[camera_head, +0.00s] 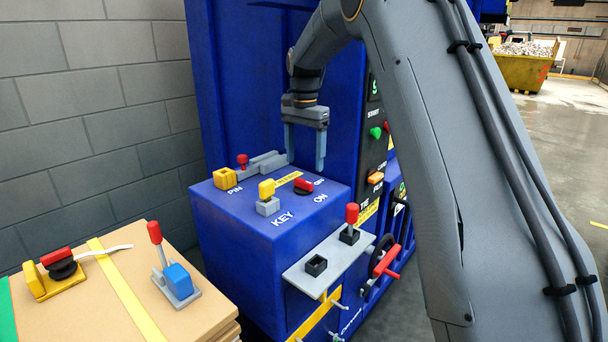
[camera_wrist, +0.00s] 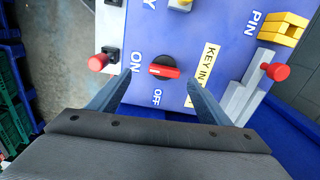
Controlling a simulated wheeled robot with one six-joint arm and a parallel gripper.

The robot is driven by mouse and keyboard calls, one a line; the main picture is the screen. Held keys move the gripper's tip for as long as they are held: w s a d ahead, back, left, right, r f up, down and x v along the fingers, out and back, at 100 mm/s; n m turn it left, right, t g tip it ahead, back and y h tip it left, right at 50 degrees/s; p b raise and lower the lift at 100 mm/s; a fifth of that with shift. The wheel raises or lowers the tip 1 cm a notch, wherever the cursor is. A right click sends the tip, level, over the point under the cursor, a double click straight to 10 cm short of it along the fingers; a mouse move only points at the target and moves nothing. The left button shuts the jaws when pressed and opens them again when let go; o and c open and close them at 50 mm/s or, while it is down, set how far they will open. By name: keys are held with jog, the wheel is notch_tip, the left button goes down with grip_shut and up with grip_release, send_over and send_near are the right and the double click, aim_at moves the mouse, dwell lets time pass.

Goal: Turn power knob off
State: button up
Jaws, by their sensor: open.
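The power knob (camera_wrist: 166,69) has a red handle on a round black base, on the blue box top between the printed words ON and OFF. In the wrist view its handle lies roughly crosswise, with a white mark at the left end, nearer the ON label. It also shows in the head view (camera_head: 304,186). My gripper (camera_head: 305,165) points down above the back part of the box top, fingers spread and empty. In the wrist view my gripper's two fingers (camera_wrist: 159,84) flank the knob's near side, apart from it.
A yellow key piece (camera_head: 267,190) stands left of the knob. A yellow block and red-topped pin (camera_head: 243,161) sit near the PIN label. A grey shelf (camera_head: 325,266) with a red-topped lever juts from the front. Cardboard (camera_head: 135,262) with more controls is at left.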

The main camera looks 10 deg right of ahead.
aim_at(303, 180)
jog(key=shift+w+r+m, duration=0.3)
jog(key=shift+w+m, duration=0.1)
jog(key=shift+w, duration=0.25)
jog(key=shift+f+p, duration=1.45)
jog(key=shift+f, duration=2.35)
jog(key=shift+w, duration=0.1)
jog(key=c, duration=1)
jog(key=shift+c, duration=0.2)
